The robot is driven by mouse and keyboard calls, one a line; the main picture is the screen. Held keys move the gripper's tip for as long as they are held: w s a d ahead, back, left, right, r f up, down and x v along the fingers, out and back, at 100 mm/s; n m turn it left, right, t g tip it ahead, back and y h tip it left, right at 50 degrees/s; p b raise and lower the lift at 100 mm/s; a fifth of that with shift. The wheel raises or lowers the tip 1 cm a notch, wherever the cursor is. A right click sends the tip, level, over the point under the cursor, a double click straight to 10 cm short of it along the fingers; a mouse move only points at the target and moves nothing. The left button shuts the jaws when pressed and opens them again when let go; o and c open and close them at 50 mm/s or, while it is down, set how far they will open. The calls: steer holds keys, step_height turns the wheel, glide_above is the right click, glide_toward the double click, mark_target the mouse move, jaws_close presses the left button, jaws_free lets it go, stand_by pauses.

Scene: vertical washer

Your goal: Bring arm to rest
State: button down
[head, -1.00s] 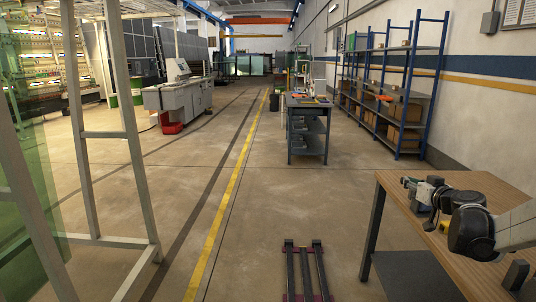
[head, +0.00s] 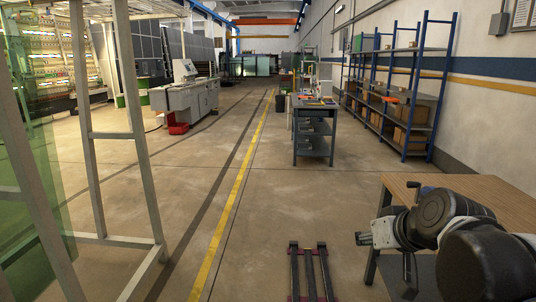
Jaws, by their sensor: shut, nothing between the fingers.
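My arm (head: 447,212) reaches in from the right, with its large dark joints in front of the wooden-topped table (head: 485,187). My gripper (head: 362,238) is at the left end of the arm, beside the table's left edge and above the floor. It is small in this view and looks shut and empty. The arm hides much of the tabletop and the table's lower part.
A dark rail frame (head: 309,272) lies on the floor left of the arm. A grey workbench (head: 312,150) and blue shelving (head: 405,105) stand farther back. A metal frame with glass (head: 97,135) stands at left. The floor between is clear.

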steer(key=s+f+g+h, duration=0.1)
steer(key=s+f, duration=0.1)
steer(key=s, duration=0.5)
steer(key=s+a+f+m+g+h, duration=0.1)
steer(key=s+f, duration=0.2)
steer(key=s, duration=0.4)
steer(key=shift+w, duration=0.1)
stand_by(0.6)
